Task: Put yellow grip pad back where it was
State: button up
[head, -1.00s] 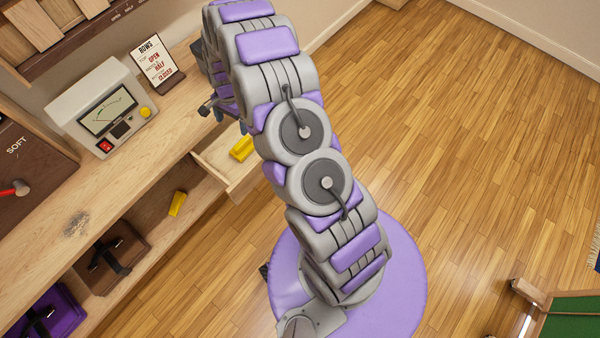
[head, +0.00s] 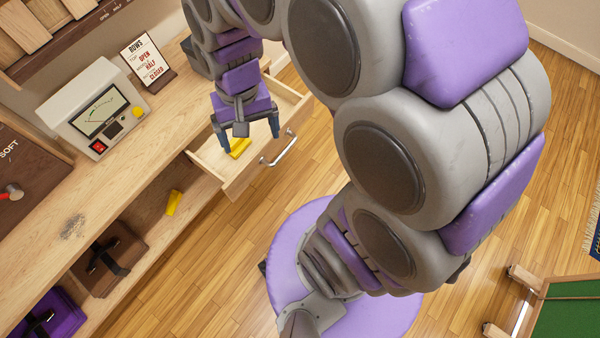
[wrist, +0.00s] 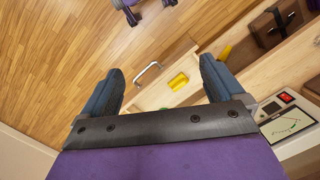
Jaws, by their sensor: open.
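One yellow block (head: 239,148) lies in the open wooden drawer (head: 222,179). It also shows in the wrist view (wrist: 178,81), between and beyond my fingers. A second yellow block (head: 174,203) lies on the shelf under the counter; part of it shows beside the right finger in the wrist view (wrist: 226,52). I cannot tell which of the two is the grip pad. My gripper (head: 250,136) is open and empty, pointing down above the drawer; the wrist view shows its fingers (wrist: 162,68) spread apart, not touching either block.
The drawer has a metal handle (head: 279,148). A meter box (head: 100,112) and a sign (head: 147,62) stand on the counter (head: 115,178). Brown (head: 112,262) and purple (head: 50,315) cases sit on the shelf. A small green thing (wrist: 165,109) shows in the wrist view. A green-topped table (head: 570,310) stands lower right.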

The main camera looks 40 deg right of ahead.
jog(key=s+d+r+n, duration=0.2)
jog(key=s+n, duration=0.1)
jog(key=s, duration=1.1)
jog(key=shift+s+r+h, duration=0.2)
jog(key=shift+s+h, duration=0.1)
jog(key=shift+h, duration=0.1)
